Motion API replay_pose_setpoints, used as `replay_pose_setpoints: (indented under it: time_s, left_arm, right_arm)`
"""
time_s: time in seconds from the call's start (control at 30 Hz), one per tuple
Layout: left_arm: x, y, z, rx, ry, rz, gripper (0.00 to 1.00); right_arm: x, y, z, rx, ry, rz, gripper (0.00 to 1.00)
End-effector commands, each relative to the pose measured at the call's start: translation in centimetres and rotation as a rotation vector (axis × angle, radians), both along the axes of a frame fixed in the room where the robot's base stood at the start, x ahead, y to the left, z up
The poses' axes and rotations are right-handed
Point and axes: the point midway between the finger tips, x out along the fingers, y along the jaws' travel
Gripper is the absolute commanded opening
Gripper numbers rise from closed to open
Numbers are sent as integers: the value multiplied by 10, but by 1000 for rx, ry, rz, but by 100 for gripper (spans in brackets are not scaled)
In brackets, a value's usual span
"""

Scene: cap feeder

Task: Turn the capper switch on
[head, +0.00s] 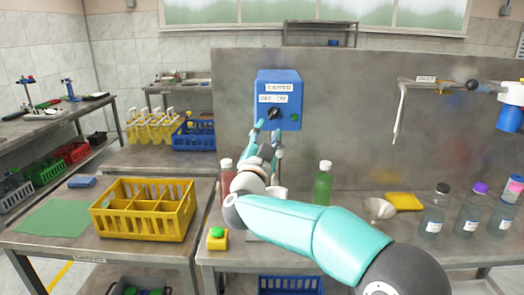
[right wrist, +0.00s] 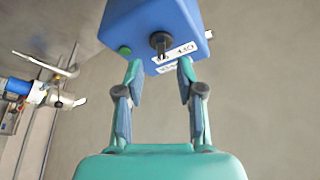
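The capper is a blue box (head: 287,78) on the grey back panel, labelled CAPPER, with a smaller OFF/ON label below. Its black knob switch (head: 274,113) sits under that label, with a green round button or lamp (head: 295,118) to its right. In the right wrist view the knob (right wrist: 160,43) is just beyond my fingertips, roughly centred between them. My right gripper (head: 269,131) is just below and in front of the knob. In the right wrist view it (right wrist: 160,68) is open, with nothing between the fingers. I cannot tell which label the knob points to. My left gripper is not in view.
A red-brown bottle (head: 227,178), a green bottle (head: 322,185) and a funnel (head: 379,209) stand on the bench below my right arm. A yellow crate (head: 140,230) is at left. Several clear bottles stand at right. A nozzle arm (head: 425,82) sticks out at upper right.

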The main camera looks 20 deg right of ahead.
Motion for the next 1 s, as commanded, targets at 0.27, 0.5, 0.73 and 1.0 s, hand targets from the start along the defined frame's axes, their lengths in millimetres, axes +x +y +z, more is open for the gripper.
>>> replay_pose_setpoints:
  time_s: [0.27, 0.5, 0.73, 1.0]
  left_arm:
    - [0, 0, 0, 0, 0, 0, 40]
    - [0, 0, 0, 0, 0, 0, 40]
    - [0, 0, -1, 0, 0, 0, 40]
    - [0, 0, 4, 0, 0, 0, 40]
  right_arm:
    - [-41, 22, -16, -1, 0, 3, 38]
    - [-55, 29, -21, 0, -2, -1, 38]
    - [-55, 29, -22, 0, -2, -1, 38]
    - [-44, -4, -42, -8, 39, -59, 38]
